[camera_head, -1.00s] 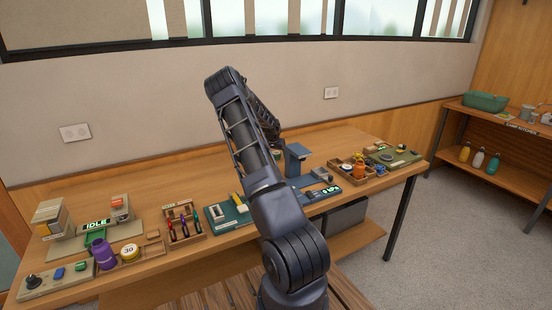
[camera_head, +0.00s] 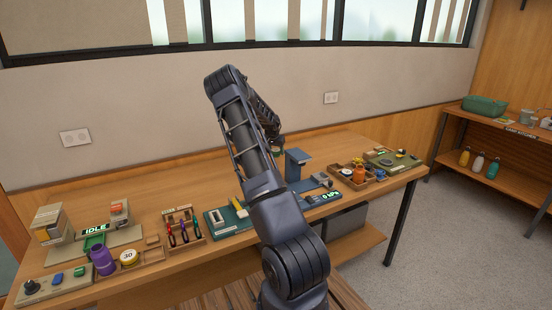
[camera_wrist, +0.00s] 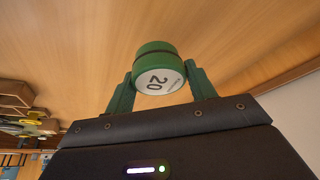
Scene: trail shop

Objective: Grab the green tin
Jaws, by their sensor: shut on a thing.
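The green tin (camera_wrist: 156,52) is in the wrist view, with a white label reading 20 facing the camera and a dark band around its side. My gripper (camera_wrist: 159,78) is shut on it, with one green finger on each side of the tin. The wrist view shows wooden tabletop behind the tin; the gap to the wood is hard to judge. In the head view my arm hides most of the gripper, and only a bit of green shows beside the arm's end.
The back of the bench is mostly clear.

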